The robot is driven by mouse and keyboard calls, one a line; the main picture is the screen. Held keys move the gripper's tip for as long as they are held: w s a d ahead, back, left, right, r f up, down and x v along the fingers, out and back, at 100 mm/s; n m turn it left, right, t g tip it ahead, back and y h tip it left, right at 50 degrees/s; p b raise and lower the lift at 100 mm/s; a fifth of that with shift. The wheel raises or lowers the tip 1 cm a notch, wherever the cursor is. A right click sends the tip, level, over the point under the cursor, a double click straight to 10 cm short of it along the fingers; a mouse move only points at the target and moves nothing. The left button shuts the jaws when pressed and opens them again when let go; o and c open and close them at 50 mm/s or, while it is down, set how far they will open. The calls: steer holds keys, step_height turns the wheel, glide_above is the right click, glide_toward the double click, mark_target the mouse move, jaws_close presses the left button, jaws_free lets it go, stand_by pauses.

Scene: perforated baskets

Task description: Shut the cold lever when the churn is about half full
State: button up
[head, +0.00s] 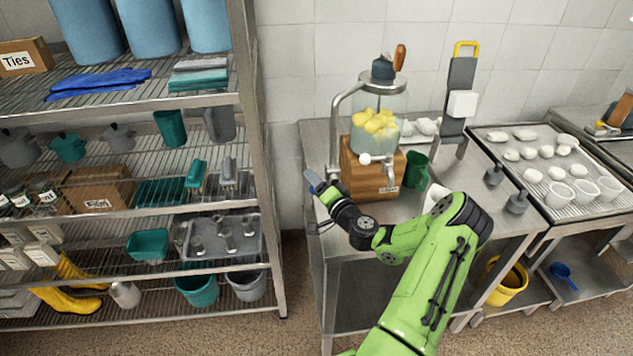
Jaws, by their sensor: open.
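The churn (392,104) is a clear glass jar on a wooden base (364,175), with yellow lumps inside up to roughly half its height or more. I cannot make out a water level among them. A bent metal pipe (336,122) rises at its left and curves over toward the jar top. The lever's exact angle is unclear.
A white-knobbed crank (365,159) sticks out from the churn's front. A tray (560,204) of white lumps and cups lies further right. A wire shelf (255,160) stands close on the left.

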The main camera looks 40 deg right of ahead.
jaws_close()
step_height(320, 180, up, 2)
steer(key=m+t+b, duration=0.1)
steer(key=m+b, duration=0.1)
steer(key=m+h+b, duration=0.1)
steer(key=m+b, duration=0.1)
steer(key=m, duration=0.1)
steer(key=shift+a+r+m+t, duration=0.1)
steer(key=shift+r+m+t, duration=0.05)
steer(key=shift+m+t, duration=0.2)
jaws_free()
steer(key=b+v, duration=0.2)
steer(key=v, duration=1.3)
steer(key=shift+s+a+f, duration=0.2)
steer(key=shift+s+f, duration=0.05)
